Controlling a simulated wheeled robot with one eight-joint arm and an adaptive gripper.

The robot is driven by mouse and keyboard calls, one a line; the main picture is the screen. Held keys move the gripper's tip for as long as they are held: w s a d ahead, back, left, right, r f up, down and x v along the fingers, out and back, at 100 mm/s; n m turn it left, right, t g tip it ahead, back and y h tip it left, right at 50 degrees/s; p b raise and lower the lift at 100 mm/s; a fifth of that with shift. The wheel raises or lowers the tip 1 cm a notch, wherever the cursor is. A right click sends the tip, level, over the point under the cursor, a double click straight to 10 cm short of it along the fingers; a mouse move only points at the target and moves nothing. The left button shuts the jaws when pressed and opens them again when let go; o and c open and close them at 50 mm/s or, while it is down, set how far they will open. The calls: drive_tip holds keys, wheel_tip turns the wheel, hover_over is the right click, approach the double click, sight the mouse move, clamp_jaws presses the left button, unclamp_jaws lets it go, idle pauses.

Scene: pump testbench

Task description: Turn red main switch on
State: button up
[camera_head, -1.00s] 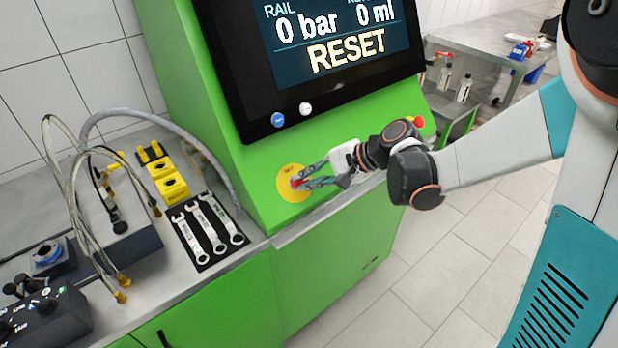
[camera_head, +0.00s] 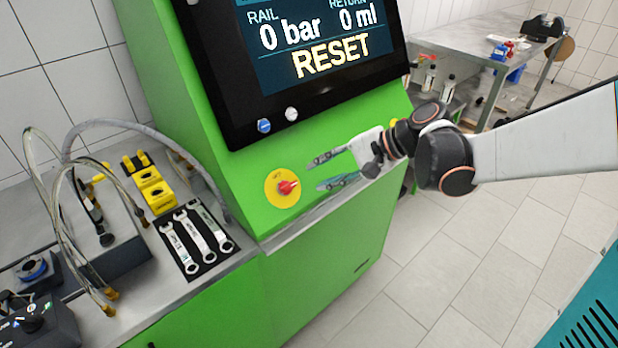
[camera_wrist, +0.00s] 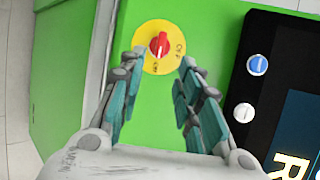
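The red main switch (camera_head: 288,187) is a red knob on a round yellow plate (camera_head: 272,192) on the sloped green front of the bench, below the display. In the wrist view the red knob (camera_wrist: 159,44) shows between and beyond my fingertips. Its handle seems to line up with the lower label, which looks like ON; the OFF label is to its right. The lettering is small. My gripper (camera_head: 318,174) is open and empty, to the right of the switch and apart from it. Its two spread fingers also show in the wrist view (camera_wrist: 160,62).
The display (camera_head: 310,60) with a blue button (camera_head: 264,126) and a white button (camera_head: 292,114) is just above. Wrenches (camera_head: 198,240), yellow blocks (camera_head: 153,192) and hoses are on the left worktop. A metal table (camera_head: 460,38) stands behind right. Floor at right is clear.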

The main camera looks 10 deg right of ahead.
drive_tip(key=shift+v, duration=1.55)
